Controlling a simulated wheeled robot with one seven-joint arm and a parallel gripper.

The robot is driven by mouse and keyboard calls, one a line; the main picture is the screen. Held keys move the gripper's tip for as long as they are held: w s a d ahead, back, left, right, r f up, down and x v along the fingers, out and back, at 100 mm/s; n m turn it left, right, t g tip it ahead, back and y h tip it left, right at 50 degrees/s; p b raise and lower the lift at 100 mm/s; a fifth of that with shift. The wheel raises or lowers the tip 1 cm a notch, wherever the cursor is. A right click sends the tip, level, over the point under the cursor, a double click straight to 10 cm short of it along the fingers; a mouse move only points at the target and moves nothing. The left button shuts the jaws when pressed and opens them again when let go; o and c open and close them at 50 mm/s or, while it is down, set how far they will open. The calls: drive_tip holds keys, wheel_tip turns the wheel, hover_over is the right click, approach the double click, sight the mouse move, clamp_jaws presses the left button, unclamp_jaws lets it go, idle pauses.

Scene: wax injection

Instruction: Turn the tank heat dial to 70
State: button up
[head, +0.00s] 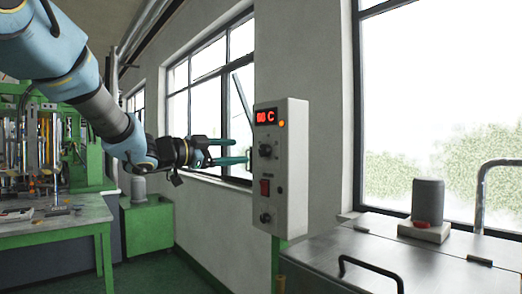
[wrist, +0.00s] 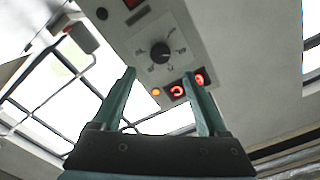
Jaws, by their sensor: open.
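The tank heat dial (head: 265,150) is a black knob on the front of a pale grey control box (head: 292,190). A red display (head: 266,116) above it seems to read 60 C, but the first digit is blurred. In the wrist view the dial (wrist: 160,52) sits amid scale marks too small to read, and the display (wrist: 188,87) appears upside down. My gripper (head: 236,151) is open and empty, its teal fingers pointing at the box from the left. In the wrist view my gripper (wrist: 160,76) has its fingertips apart from the dial, with the dial above the gap between them.
An orange lamp (head: 281,124) sits beside the display. A red switch (head: 265,188) and a lower black knob (head: 265,217) are below the dial. A metal tank top (head: 350,245) with a handle stands at right. A green workbench (head: 60,228) is at left.

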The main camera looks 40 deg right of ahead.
sight(262, 150)
drive_tip(key=d+p, duration=0.1)
drive_tip(key=d, duration=0.3)
drive_tip(key=d+p, duration=0.1)
drive_tip(key=d, duration=0.3)
drive_tip(key=shift+s+d+p, duration=0.2)
drive_tip(key=shift+d+p, duration=0.15)
drive_tip(key=shift+d, duration=0.05)
drive_tip(key=shift+c, duration=0.2)
clamp_jaws()
